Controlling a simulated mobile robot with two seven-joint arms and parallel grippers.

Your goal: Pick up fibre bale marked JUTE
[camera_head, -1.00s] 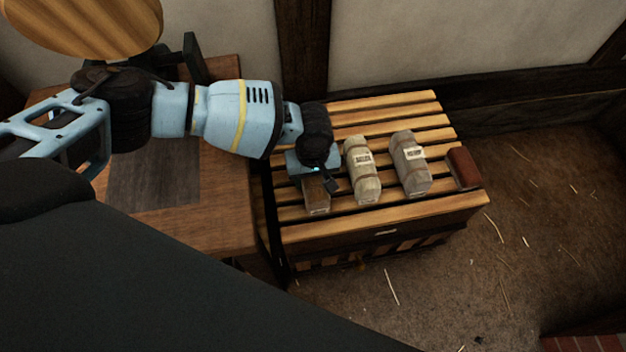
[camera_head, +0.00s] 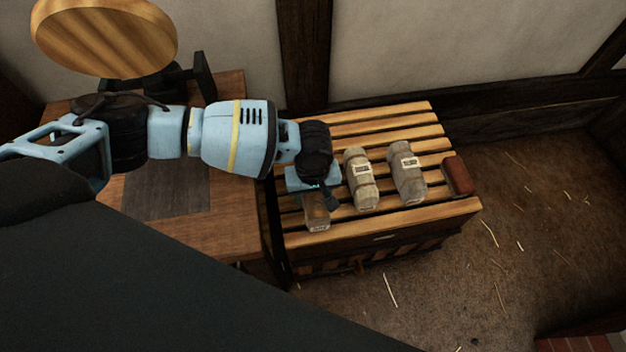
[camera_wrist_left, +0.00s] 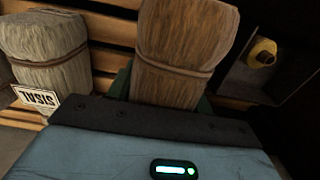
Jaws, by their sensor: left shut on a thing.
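A brown fibre bale with a cord around it (camera_head: 317,213) is at the left end of the slatted bench. Its label is too small to read in the head view and does not show in the left wrist view. My left gripper (camera_head: 315,194) is shut on this brown bale, which also fills the middle of the left wrist view (camera_wrist_left: 185,45). I cannot tell whether the bale rests on the slats or is just above them. A paler bale marked SISAL (camera_head: 361,182) lies to its right and shows at the left of the wrist view (camera_wrist_left: 48,50). My right gripper is not in view.
A grey bale (camera_head: 407,175), its label looking like HEMP, lies farther right on the slatted bench (camera_head: 440,212). A reddish-brown block (camera_head: 457,176) is at the bench's right end. A wooden table (camera_head: 235,215) adjoins on the left. The wall is close behind.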

